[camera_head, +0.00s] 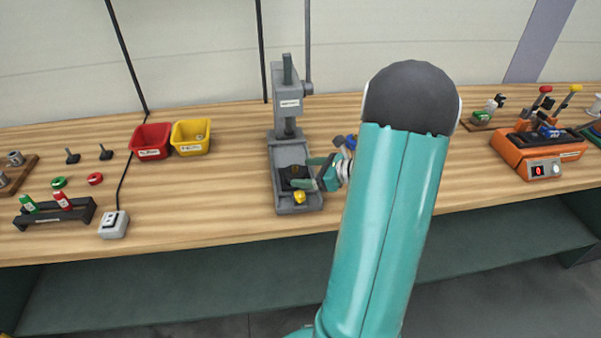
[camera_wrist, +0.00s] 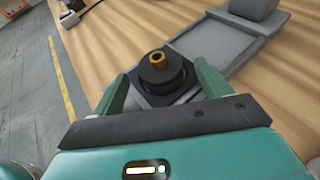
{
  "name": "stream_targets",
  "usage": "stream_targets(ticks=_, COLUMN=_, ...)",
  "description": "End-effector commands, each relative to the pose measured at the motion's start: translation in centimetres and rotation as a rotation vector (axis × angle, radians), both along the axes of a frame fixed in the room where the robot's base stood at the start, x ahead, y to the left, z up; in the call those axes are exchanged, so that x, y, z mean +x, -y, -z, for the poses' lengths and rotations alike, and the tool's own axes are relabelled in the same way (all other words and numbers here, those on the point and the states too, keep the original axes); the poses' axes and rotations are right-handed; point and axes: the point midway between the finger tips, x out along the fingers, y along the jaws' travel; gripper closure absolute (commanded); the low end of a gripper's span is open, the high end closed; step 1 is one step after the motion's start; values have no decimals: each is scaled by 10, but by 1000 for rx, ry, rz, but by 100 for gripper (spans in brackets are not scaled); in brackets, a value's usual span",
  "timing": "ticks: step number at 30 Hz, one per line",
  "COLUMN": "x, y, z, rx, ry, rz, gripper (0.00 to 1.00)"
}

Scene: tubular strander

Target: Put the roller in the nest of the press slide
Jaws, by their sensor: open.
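The grey press (camera_head: 288,105) stands mid-bench, its slide at the front of its base with a dark square nest plate (camera_head: 285,172). In the wrist view, a black round stepped piece with a brass-coloured top, which looks like the roller (camera_wrist: 162,76), stands upright on the dark plate (camera_wrist: 185,97). My gripper (camera_head: 310,172) is at the slide from the right, its two green fingers apart. In the wrist view my gripper (camera_wrist: 163,88) has one finger on each side of the roller. Whether either finger touches it, and how deep it sits in the nest, I cannot tell.
A yellow knob (camera_head: 299,197) is at the slide's front. Red (camera_head: 151,141) and yellow (camera_head: 190,137) bins stand left of the press. A grey switch box (camera_head: 113,225) and dark rack (camera_head: 55,213) lie farther left. An orange fixture (camera_head: 540,150) stands right. My arm hides bench behind it.

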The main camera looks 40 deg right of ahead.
Motion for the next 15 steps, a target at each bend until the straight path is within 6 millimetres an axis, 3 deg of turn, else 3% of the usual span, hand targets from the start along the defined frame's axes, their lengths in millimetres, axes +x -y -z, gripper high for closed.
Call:
stream_targets(ticks=9, x=-59, y=24, z=-26, rx=-1, ry=-1, rz=2, gripper=23)
stream_targets(ticks=15, x=-79, y=31, z=-35, rx=0, ry=0, rz=1, gripper=23)
